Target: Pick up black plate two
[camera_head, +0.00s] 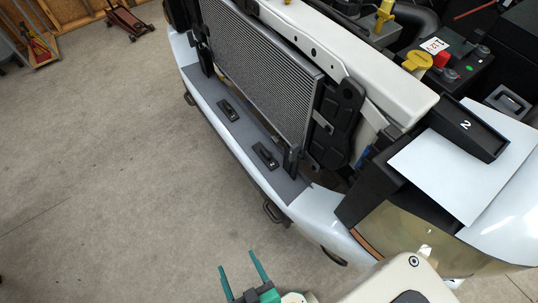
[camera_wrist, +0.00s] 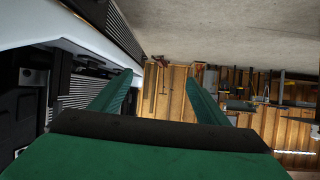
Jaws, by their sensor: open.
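Two small black plates lie on the grey ledge of the white bumper in the head view. One black plate (camera_head: 228,110) is farther away, and the nearer black plate (camera_head: 266,155) has a faint pale mark too small to read. A larger black piece marked with a white "2" (camera_head: 470,130) lies at the right, partly over a white sheet. My gripper (camera_head: 236,260) is open and empty at the bottom of the head view, apart from all of these. Its green fingers also show in the wrist view (camera_wrist: 158,77), with nothing between them; no small plate is visible there.
The vehicle front fills the upper right, with a radiator (camera_head: 262,70) behind the ledge, a battery (camera_head: 450,62) and a white sheet (camera_head: 455,165). The wrist view shows a wooden tool wall (camera_wrist: 175,92).

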